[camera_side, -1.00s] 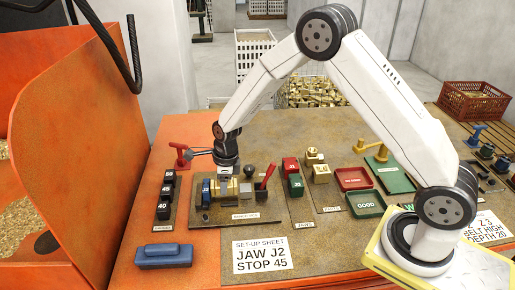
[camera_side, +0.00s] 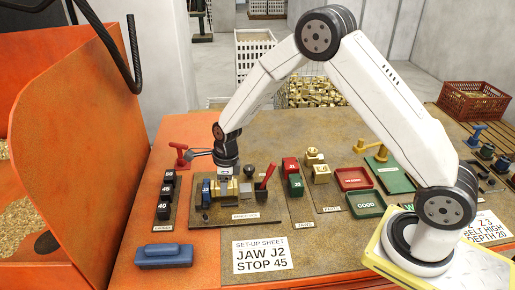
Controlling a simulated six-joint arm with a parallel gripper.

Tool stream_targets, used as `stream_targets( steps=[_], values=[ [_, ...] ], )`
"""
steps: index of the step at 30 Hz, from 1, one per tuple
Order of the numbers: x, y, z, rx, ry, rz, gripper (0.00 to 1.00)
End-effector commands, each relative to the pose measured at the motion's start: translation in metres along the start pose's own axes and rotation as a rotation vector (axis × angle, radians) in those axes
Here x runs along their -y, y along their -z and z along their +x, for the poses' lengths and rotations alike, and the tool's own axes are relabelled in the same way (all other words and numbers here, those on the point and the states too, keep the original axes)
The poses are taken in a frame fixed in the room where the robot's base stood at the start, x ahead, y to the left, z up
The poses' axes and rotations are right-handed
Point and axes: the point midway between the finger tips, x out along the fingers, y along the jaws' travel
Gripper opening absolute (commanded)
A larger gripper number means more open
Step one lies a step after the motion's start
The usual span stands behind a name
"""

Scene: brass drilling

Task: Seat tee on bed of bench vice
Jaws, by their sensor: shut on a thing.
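The bench vice (camera_side: 237,207) stands on a dark base plate at the left of the bench, with a blue jaw part (camera_side: 207,192) at its left side. My gripper (camera_side: 226,184) points straight down over the vice bed, low between the jaws. It is shut on the brass tee (camera_side: 228,190), which is mostly hidden by the fingers and the vice parts. I cannot tell whether the tee touches the bed. A red lever (camera_side: 265,177) rises at the right of the vice.
Black numbered stops (camera_side: 165,195) stand left of the vice. Red and green blocks (camera_side: 292,176), brass parts (camera_side: 320,172) and red and green trays (camera_side: 366,204) lie to the right. A set-up sheet (camera_side: 261,256) reads "JAW J2 STOP 45". A blue block (camera_side: 164,256) lies front left.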

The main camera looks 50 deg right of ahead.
Motion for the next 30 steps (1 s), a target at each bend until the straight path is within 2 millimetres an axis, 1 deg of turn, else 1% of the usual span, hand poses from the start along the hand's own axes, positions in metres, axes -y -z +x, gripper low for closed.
stream_targets(
  steps=[30],
  values=[
    [0.0005,0.0005,0.0094,0.002,0.001,0.000,0.00]
  ],
)
